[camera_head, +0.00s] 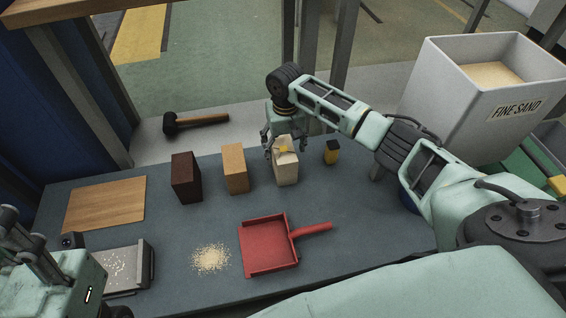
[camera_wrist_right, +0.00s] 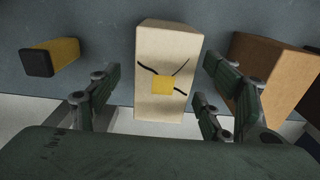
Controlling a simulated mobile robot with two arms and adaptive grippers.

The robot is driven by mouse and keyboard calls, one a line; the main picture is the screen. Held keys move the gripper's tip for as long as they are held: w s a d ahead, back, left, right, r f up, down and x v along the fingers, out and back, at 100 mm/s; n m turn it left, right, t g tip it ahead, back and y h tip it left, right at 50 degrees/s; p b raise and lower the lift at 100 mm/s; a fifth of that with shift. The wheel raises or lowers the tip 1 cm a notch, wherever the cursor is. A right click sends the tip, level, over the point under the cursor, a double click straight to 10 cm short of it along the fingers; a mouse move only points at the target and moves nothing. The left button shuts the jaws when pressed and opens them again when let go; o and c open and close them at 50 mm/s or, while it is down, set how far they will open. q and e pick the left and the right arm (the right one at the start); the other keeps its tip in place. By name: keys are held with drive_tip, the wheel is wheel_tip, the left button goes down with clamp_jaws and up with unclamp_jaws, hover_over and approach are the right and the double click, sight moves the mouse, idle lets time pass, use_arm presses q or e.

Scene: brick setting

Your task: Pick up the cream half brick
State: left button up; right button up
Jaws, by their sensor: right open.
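The cream half brick (camera_head: 287,173) stands upright on the blue-grey mat, with a small yellow square and dark lines on its face. In the right wrist view the cream half brick (camera_wrist_right: 168,45) lies centred between the fingers. My right gripper (camera_head: 284,140) is open above and just behind the brick's top, with fingers to either side and gaps between them and the brick. My left gripper (camera_head: 35,243) is at the lower left, far from the brick; its finger opening is unclear.
A tan brick (camera_head: 235,168) and a dark brown brick (camera_head: 186,178) stand to the left. A small yellow-and-black object (camera_head: 332,152) stands close on the right. A red dustpan (camera_head: 268,245) and a sand pile (camera_head: 210,258) lie in front. A mallet (camera_head: 190,122) lies behind.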

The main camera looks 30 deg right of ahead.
drive_tip(key=f+b, duration=0.1)
drive_tip(key=f, duration=0.2)
drive_tip(key=shift+w+a+f+b, duration=0.15)
drive_tip(key=shift+w+f+b, duration=0.05)
drive_tip(key=shift+f+b, duration=0.15)
drive_tip(key=shift+c, duration=0.2)
drive_tip(key=shift+r, duration=0.15)
clamp_jaws()
